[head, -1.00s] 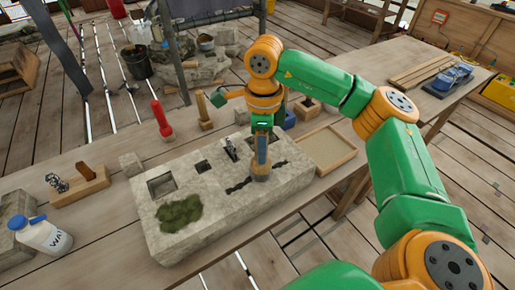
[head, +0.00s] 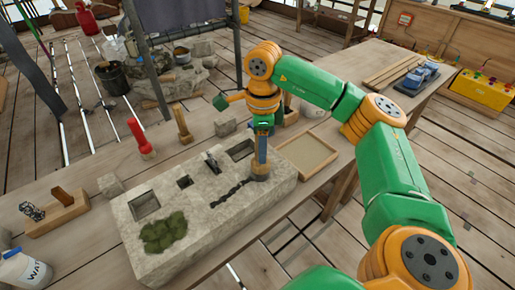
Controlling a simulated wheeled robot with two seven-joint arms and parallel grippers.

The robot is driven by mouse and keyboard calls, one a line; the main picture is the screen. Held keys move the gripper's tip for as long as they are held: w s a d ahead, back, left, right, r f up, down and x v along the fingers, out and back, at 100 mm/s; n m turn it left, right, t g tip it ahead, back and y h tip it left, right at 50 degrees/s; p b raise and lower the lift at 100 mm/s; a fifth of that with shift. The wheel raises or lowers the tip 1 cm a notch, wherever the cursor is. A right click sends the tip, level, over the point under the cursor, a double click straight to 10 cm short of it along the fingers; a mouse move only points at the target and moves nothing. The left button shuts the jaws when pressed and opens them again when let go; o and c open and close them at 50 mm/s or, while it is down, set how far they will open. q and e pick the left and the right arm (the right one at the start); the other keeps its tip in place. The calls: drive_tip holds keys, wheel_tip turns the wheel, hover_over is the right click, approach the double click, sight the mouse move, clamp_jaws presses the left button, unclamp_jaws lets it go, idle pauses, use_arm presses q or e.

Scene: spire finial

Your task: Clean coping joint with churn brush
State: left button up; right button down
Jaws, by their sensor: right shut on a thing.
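The pale grey coping stone (head: 205,215) lies on the plank bench. A dark, ragged joint line (head: 230,194) runs across its top, right of the moss patch. My right gripper (head: 263,128) points down and is shut on the churn brush (head: 260,170). The brush stands roughly upright, its wide lower end at the right end of the visible dark line. It appears to touch the stone, and it hides the surface beneath it. The gripper's fingertips are small and partly hidden by the wrist. My left gripper is not in view.
The stone has square pockets (head: 145,204) and green moss (head: 163,232). Behind it stand a red-handled tool (head: 139,138) and a wooden-handled one (head: 182,124). A shallow wooden tray (head: 307,152) lies to the right. A water bottle (head: 24,270) stands front left.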

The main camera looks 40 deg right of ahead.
drive_tip(key=shift+d+p, duration=0.3)
drive_tip(key=shift+d, duration=1.15)
wheel_tip(320, 180, up, 7)
drive_tip(key=p, duration=0.6)
drive_tip(key=shift+p, duration=0.4)
drive_tip(key=shift+w, duration=0.1)
